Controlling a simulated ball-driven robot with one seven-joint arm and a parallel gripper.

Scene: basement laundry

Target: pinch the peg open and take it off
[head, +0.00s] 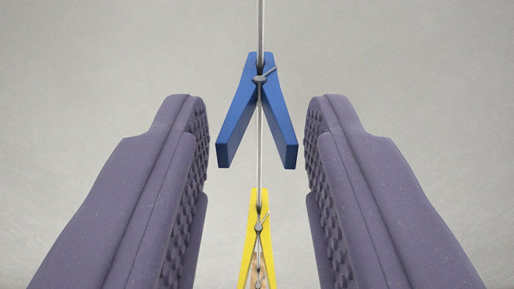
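A blue peg (237,118) sits on a thin vertical line (261,22) in the middle of the head view. Its jaws are at the top on the line and its two legs spread downward. A small metal spring (259,79) crosses it. My gripper (256,115) is open, with one purple finger on each side of the blue peg. There is a gap between each finger and the peg's legs, so neither finger appears to touch it. A yellow peg (259,215) is on the same line below, partly cut off by the bottom edge.
Behind everything is a plain pale grey wall (420,60). The space to the left and right of the line above my fingers is clear. The yellow peg is close below the blue peg, between the lower parts of my fingers in the picture.

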